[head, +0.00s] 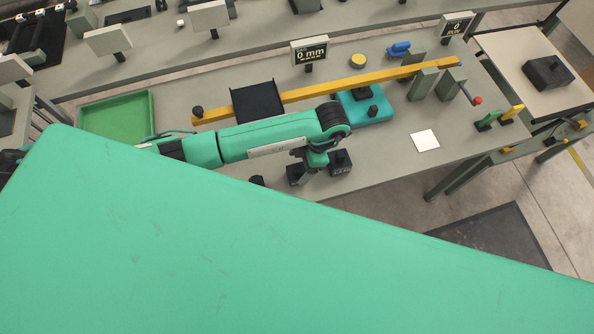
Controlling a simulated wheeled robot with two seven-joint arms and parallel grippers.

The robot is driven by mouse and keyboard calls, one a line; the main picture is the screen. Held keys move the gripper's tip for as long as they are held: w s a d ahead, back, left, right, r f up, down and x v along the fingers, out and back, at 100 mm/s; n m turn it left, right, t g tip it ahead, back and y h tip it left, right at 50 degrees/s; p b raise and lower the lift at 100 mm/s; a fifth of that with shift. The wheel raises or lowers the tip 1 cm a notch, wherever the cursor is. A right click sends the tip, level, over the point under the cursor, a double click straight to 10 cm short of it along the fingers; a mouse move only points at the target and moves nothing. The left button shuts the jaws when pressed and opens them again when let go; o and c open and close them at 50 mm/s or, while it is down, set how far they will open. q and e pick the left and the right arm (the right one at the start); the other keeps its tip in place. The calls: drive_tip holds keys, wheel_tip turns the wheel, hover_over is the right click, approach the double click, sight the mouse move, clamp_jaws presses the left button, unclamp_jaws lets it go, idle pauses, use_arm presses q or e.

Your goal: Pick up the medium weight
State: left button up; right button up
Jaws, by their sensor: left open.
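Several dark weights with knobs stand near the front edge of the grey table. One weight (341,164) is in plain view, just right of my left gripper. A second weight (295,175), which looks like the middle one, is partly covered by the gripper. Of a third (257,180), farther left, only the knob shows; my green body hides the rest. My left gripper (309,175) points down at the second weight and is open. Its fingertips are small and dark, so I cannot tell whether they touch the knob. My right gripper is out of view.
A yellow beam (310,92) crosses the table behind my arm, with a black tray (258,101) and a teal block (364,105) beside it. A green tray (118,116) is at left. A white square (425,140) lies right, with bare table around it.

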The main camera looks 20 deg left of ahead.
sight(297, 166)
use_arm(q)
drive_tip(key=p+x, duration=0.1)
drive_tip(key=x, duration=0.2)
drive_tip(key=shift+s+p, duration=0.1)
drive_tip(key=shift+p, duration=0.2)
drive_tip(key=shift+a+f, duration=0.15)
drive_tip(key=shift+f, duration=0.25)
drive_tip(key=shift+c, duration=0.4)
drive_tip(key=c, duration=1.4)
clamp_jaws()
drive_tip(key=shift+r, duration=0.1)
